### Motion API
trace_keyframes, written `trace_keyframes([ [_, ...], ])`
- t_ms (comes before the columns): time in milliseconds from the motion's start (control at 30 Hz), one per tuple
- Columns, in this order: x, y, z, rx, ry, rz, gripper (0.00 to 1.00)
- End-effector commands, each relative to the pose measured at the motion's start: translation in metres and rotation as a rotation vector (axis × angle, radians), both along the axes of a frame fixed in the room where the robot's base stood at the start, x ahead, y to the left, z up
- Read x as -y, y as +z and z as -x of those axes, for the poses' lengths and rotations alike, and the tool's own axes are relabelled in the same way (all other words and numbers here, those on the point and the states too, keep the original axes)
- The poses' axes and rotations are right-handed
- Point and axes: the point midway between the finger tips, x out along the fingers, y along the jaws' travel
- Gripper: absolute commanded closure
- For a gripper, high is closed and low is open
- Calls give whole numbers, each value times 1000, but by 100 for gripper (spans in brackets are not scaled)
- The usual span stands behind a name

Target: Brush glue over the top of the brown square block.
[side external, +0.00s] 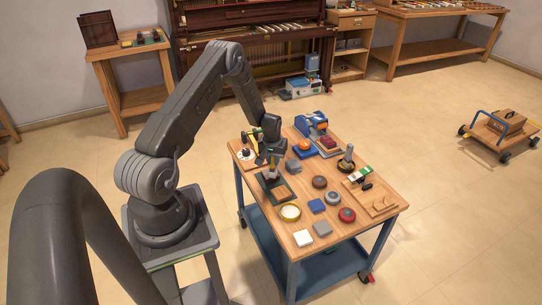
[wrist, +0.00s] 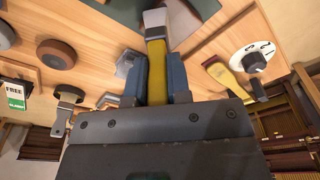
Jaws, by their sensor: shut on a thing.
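My gripper (side external: 271,157) is above the left side of the work table in the side view. In the wrist view its blue fingers (wrist: 157,82) are shut on the yellow handle of a brush (wrist: 156,55), with a pale flat head pointing away from the gripper. In the side view the brush (side external: 272,172) points down over a dark green tray (side external: 265,183). A small brown patch (side external: 282,192) inside that tray looks like the brown square block. I cannot tell whether the brush touches it. In the wrist view the block is not clearly seen.
A blue machine (side external: 313,125) stands at the back. A wooden tray (side external: 382,206) is at the right.

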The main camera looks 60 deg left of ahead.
Motion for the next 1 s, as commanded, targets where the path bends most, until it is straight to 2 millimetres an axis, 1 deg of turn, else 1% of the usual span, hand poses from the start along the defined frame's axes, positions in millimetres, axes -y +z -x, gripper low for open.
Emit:
trace_keyframes([
  [33,6,0,0,-1,-3,1,100],
  [200,21,0,1,0,-3,0,100],
  [333,18,0,13,0,1,0,100],
  [1000,-44,-1,9,1,1,-1,100],
])
